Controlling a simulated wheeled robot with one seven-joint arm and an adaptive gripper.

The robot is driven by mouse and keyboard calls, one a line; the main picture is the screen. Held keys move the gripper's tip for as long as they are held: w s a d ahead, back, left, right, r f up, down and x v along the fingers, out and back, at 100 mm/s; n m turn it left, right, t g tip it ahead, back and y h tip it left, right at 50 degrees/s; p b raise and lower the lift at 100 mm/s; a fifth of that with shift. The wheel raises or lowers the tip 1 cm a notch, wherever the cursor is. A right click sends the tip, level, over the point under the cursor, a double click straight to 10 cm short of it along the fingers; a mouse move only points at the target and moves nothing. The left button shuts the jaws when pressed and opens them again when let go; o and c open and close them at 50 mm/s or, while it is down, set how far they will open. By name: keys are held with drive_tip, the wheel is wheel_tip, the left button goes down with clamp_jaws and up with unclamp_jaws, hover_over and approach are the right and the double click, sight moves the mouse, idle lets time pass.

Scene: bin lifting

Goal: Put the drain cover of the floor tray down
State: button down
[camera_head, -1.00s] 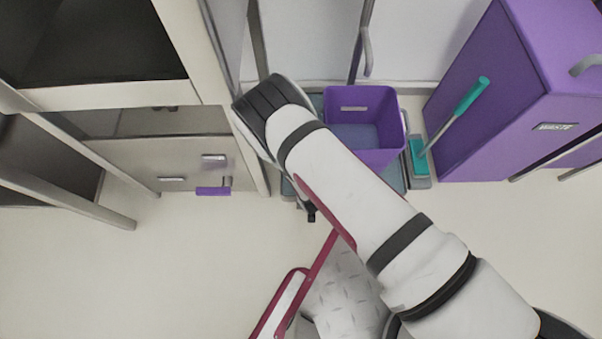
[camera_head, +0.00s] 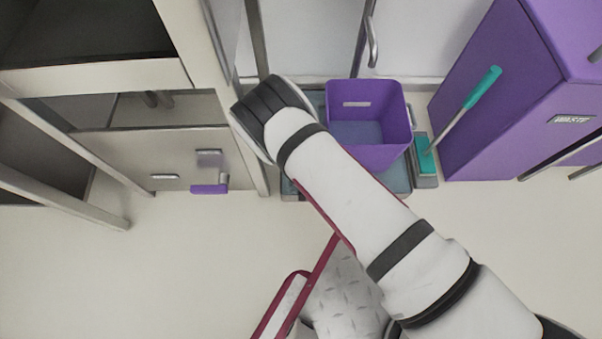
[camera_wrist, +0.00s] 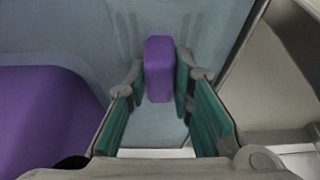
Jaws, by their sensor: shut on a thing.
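The floor tray (camera_head: 398,180) is a flat grey-blue tray on the floor against the back wall, partly hidden by my arm. In the wrist view its grey-blue surface (camera_wrist: 218,28) lies under and around my fingers. A purple block-shaped piece, which I take to be the drain cover's grip (camera_wrist: 159,62), stands between the fingers. My gripper (camera_wrist: 161,88) is shut on it, with teal pads at either side. Whether the cover touches the tray I cannot tell. In the head view my arm hides the gripper and the cover.
A purple bin (camera_head: 372,151) stands on the tray, close at the left in the wrist view (camera_wrist: 45,112). A teal-handled brush (camera_head: 467,108) and purple waste cabinet (camera_head: 520,95) are to the right. A beige cabinet (camera_head: 150,160) stands left.

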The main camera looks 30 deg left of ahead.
drive_tip(key=c, duration=1.4)
unclamp_jaws()
drive_tip(key=p+v, duration=0.5)
drive_tip(key=v, duration=0.7)
drive_tip(key=shift+r, duration=0.1)
